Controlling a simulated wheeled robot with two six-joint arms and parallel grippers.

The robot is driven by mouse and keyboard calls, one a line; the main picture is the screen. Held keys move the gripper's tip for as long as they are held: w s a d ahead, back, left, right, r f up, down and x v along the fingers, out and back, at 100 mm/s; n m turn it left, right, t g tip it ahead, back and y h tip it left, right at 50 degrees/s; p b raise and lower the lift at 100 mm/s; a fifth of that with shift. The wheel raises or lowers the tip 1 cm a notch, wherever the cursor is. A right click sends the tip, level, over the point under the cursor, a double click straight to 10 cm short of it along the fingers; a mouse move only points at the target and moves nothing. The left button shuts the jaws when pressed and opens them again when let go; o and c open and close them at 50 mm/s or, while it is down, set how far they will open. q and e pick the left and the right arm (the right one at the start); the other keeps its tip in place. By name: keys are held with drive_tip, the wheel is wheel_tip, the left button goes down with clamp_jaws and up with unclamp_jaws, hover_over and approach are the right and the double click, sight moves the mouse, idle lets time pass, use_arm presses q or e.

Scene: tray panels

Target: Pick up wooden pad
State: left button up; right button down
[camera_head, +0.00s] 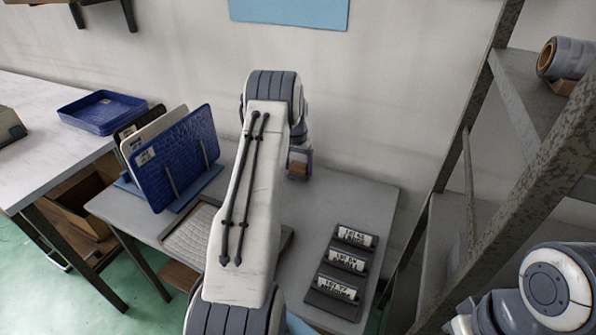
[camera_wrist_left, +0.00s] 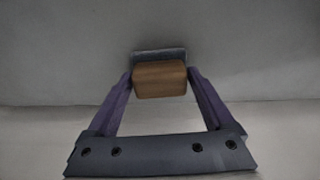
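The wooden pad (camera_wrist_left: 160,79) is a small brown block with rounded edges and a grey strip (camera_wrist_left: 158,54) behind its top edge. In the left wrist view it sits between the tips of my left gripper (camera_wrist_left: 160,77), and both fingers appear to touch its sides. Whether the pad rests on something is hard to tell. My right gripper is out of view.
My left arm covers the middle of the grey table (camera_head: 345,195). A rack holds upright panels, with a blue one (camera_head: 182,160) in front. Several labelled dark holders (camera_head: 347,261) lie right of my arm. A blue tray (camera_head: 103,111) is on the left table. A metal shelf (camera_head: 520,205) stands right.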

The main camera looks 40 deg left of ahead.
sight(301, 163)
use_arm(q)
drive_tip(key=c, duration=0.7)
drive_tip(key=shift+r, duration=0.1)
drive_tip(key=shift+r, duration=0.3)
drive_tip(key=r, duration=0.3)
drive_tip(key=shift+w+d+r, duration=0.15)
drive_tip(key=shift+d+r, duration=0.1)
drive_tip(key=shift+r, duration=0.15)
drive_tip(key=d+r, duration=0.2)
drive_tip(key=d, duration=0.1)
drive_tip(key=w+d+r, duration=0.1)
drive_tip(key=d+r, duration=0.1)
drive_tip(key=d, duration=0.2)
drive_tip(key=w+d+r, duration=0.1)
drive_tip(key=d+r, duration=0.1)
drive_tip(key=d, duration=0.2)
drive_tip(key=shift+w+r, duration=0.2)
